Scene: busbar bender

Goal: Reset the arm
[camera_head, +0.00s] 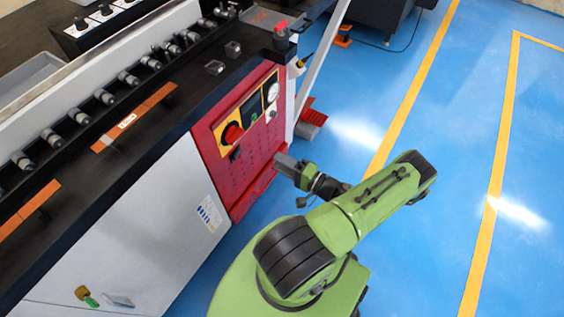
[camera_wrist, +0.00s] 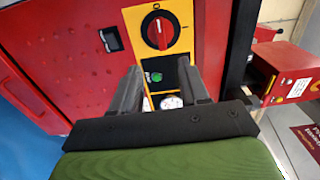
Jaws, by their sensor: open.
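My gripper (camera_head: 282,163) is at the end of my green arm, in front of the machine's red control panel (camera_head: 245,140). In the wrist view my gripper (camera_wrist: 160,80) shows two dark fingers spread apart with nothing between them. Beyond the fingers are a green button (camera_wrist: 156,77) on a black plate and part of a round gauge (camera_wrist: 171,102). A red rotary switch (camera_wrist: 158,31) on a yellow plate sits past the fingertips, apart from them. The same switch (camera_head: 232,133) shows in the head view.
The machine's black worktop (camera_head: 150,125) carries a row of grey cylindrical fittings and orange strips. A red stop button (camera_head: 281,26) stands at its far corner. A red pedal (camera_head: 312,115) lies on the floor. The blue floor (camera_head: 450,130) to the right is open, with yellow lines.

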